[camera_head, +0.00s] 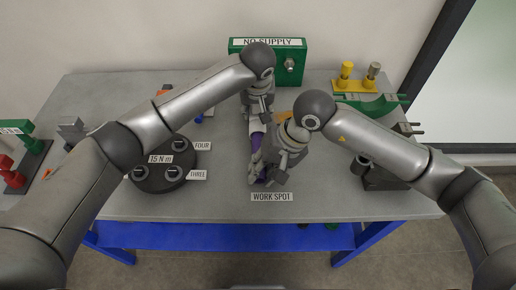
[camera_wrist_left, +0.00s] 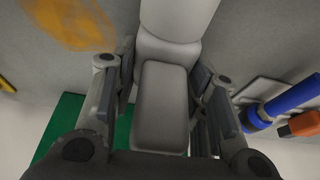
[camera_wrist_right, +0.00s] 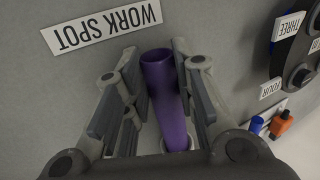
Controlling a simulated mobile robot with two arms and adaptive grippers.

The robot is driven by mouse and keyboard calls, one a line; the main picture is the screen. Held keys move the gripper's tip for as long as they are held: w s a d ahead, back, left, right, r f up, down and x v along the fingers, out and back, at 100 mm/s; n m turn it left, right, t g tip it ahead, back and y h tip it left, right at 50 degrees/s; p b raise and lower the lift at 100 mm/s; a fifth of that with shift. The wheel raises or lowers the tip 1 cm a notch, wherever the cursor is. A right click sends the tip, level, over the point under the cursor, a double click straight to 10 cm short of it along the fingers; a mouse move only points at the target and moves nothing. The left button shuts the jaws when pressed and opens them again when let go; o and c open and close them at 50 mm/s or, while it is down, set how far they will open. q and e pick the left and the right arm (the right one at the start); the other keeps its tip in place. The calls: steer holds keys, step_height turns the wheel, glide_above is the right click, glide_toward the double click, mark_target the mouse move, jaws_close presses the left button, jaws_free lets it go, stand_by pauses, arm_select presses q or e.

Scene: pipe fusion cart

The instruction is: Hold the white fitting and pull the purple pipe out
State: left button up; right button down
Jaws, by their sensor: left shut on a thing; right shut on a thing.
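The white fitting (camera_head: 256,126) stands near the middle of the table, partly hidden by my left gripper (camera_head: 258,112). In the left wrist view the pale fitting (camera_wrist_left: 164,105) lies between the two fingers, which are shut on it. The purple pipe (camera_head: 256,141) runs from the fitting toward the front of the table. My right gripper (camera_head: 264,170) is shut on the pipe. The right wrist view shows the pipe's open end (camera_wrist_right: 158,58) and, at its lower end, a pale rim. How deep the pipe sits in the fitting is hidden.
The "WORK SPOT" label (camera_head: 272,197) lies in front of my right gripper. A dark round "15 N m" stand (camera_head: 152,180) is at left, a green "NO SUPPLY" box (camera_head: 291,65) behind. Yellow (camera_head: 357,84) and green holders (camera_head: 372,104) are at back right.

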mark_target(258, 202)
arm_select(q)
steer(key=shift+s+f, duration=0.1)
steer(key=shift+f, duration=0.15)
arm_select(e)
steer(key=shift+s+d, duration=0.15)
steer(key=shift+s, duration=2.7)
steer(key=shift+s+f, duration=0.1)
steer(key=shift+f, duration=0.3)
arm_select(q)
steer(key=shift+a, duration=0.1)
arm_select(e)
steer(key=c, duration=1.1)
jaws_free()
steer(key=v, duration=1.2)
steer(key=shift+s, duration=0.1)
